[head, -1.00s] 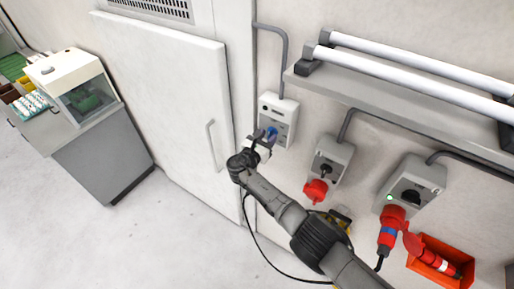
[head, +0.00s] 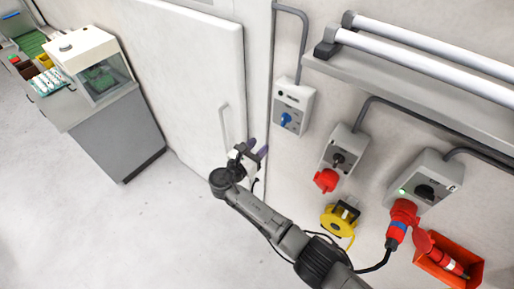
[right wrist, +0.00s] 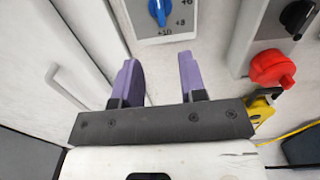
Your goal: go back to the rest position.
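My right gripper (head: 258,148) shows in the middle of the head view, in front of the white door's right edge. In the right wrist view its two purple fingers (right wrist: 160,80) are apart with nothing between them. It is open and empty, below and apart from the grey control box with a blue knob (head: 287,119). The blue knob also shows at the top of the right wrist view (right wrist: 158,10). My left gripper is in neither view.
A white door (head: 190,70) has a handle. A grey cabinet (head: 115,135) stands left. The floor is clear.

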